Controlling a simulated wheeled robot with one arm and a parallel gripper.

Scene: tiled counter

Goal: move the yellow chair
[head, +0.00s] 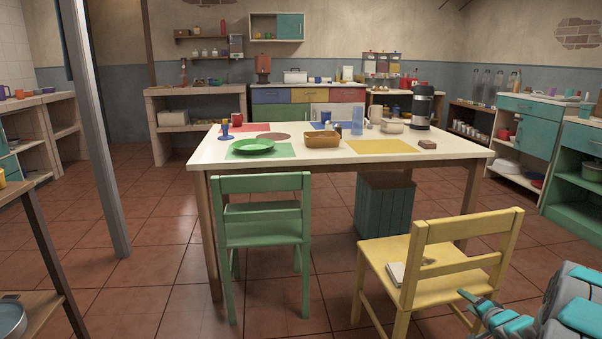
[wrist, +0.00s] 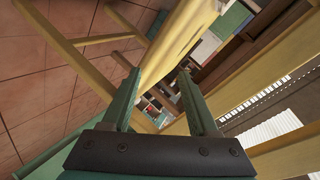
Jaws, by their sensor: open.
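The yellow chair (head: 467,228) stands upright on the tiled floor at the front right corner of the table. Its slatted back faces me. A small pale book or pad (head: 397,272) lies on its seat, with something small and dark beside it. My gripper (head: 472,302) is low at the right, close to the chair's near right leg, below the back. In the wrist view my gripper (wrist: 160,92) has its two fingers apart. A yellow part of the chair (wrist: 178,40) lies beyond and between the fingertips. I cannot tell whether they touch it.
The white-topped table (head: 330,165) carries dishes, mats and a dark flask. A green chair (head: 264,212) stands left of the yellow one. A dark green crate (head: 384,208) sits under the table. A grey post (head: 95,140) rises at left. Floor is free between the chairs.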

